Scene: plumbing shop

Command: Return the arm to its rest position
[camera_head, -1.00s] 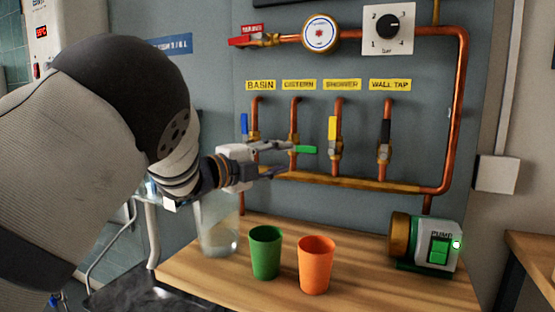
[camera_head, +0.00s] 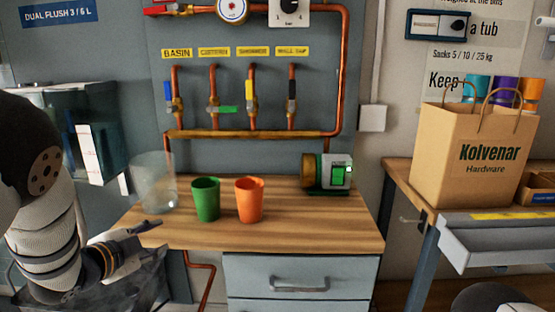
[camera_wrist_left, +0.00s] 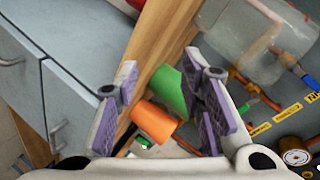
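My left arm hangs at the lower left of the head view. Its gripper (camera_head: 150,238) is beside the wooden counter's left front, low and well away from the valves. In the left wrist view the two purple-padded fingers (camera_wrist_left: 163,88) stand apart with nothing gripped. The green cup (camera_wrist_left: 172,92) and orange cup (camera_wrist_left: 153,122) show beyond them. My right gripper is out of view. The green valve handle (camera_head: 228,109) under CISTERN is horizontal. The blue handle (camera_head: 168,91), yellow handle (camera_head: 250,92) and black handle (camera_head: 292,88) are upright.
On the counter (camera_head: 310,226) stand a clear container (camera_head: 153,182), green cup (camera_head: 206,200), orange cup (camera_head: 249,201) and a pump (camera_head: 328,172) with a green light. A grey drawer unit (camera_head: 300,265) is below. A paper bag (camera_head: 474,155) stands on the right bench.

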